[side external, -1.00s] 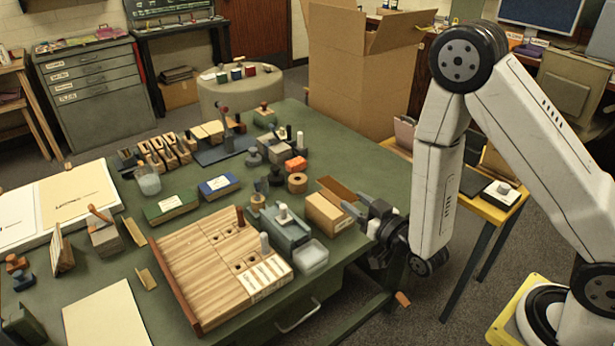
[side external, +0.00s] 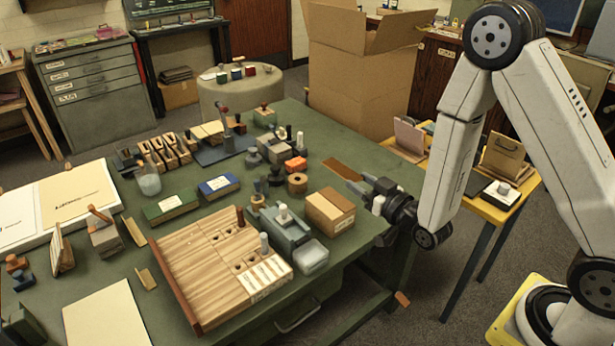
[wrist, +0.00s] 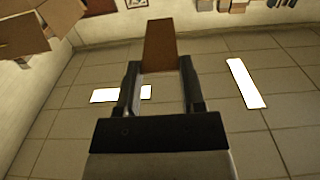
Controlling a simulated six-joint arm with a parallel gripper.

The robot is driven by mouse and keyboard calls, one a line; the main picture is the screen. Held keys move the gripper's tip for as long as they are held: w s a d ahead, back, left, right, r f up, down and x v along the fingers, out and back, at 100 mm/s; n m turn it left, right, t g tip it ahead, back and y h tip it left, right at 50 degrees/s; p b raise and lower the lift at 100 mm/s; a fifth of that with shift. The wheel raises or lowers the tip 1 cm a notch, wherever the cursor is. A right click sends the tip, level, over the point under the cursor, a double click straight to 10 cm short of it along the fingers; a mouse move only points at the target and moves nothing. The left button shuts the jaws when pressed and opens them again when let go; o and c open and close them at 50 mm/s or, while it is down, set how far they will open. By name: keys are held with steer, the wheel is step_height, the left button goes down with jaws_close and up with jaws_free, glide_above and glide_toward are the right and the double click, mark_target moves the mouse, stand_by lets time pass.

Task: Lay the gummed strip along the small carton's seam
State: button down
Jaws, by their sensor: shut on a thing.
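The gummed strip is a flat brown piece (side external: 342,168), and it also shows in the wrist view (wrist: 160,42). My gripper (side external: 360,184) is shut on its near end, and the strip sticks out beyond the fingertips (wrist: 160,68). The small carton (side external: 330,212) is a tan box standing near the table's right edge. In the side view the strip and gripper appear above and beyond the carton, to its upper right. The strip looks apart from the carton, though its height is hard to judge. The carton is not visible in the wrist view.
A grey-green device (side external: 285,228) and a clear tub (side external: 310,256) stand close left of the carton. A tape roll (side external: 297,182) and an orange block (side external: 296,164) lie behind them. A yellow side table (side external: 500,200) stands right. The green tabletop (side external: 385,172) is bare behind the strip.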

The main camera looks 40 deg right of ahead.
steer(key=s+f, duration=0.2)
steer(key=f, duration=0.1)
steer(key=shift+s+f, duration=0.15)
steer(key=shift+s, duration=0.25)
steer(key=shift+a, duration=0.1)
stand_by(0.5)
steer(key=s+a+f, duration=0.3)
steer(key=s+a, duration=0.3)
steer(key=shift+s+f, duration=0.2)
steer(key=shift+s, duration=0.05)
steer(key=shift+w+a, duration=0.1)
steer(key=shift+a, duration=0.05)
stand_by(0.5)
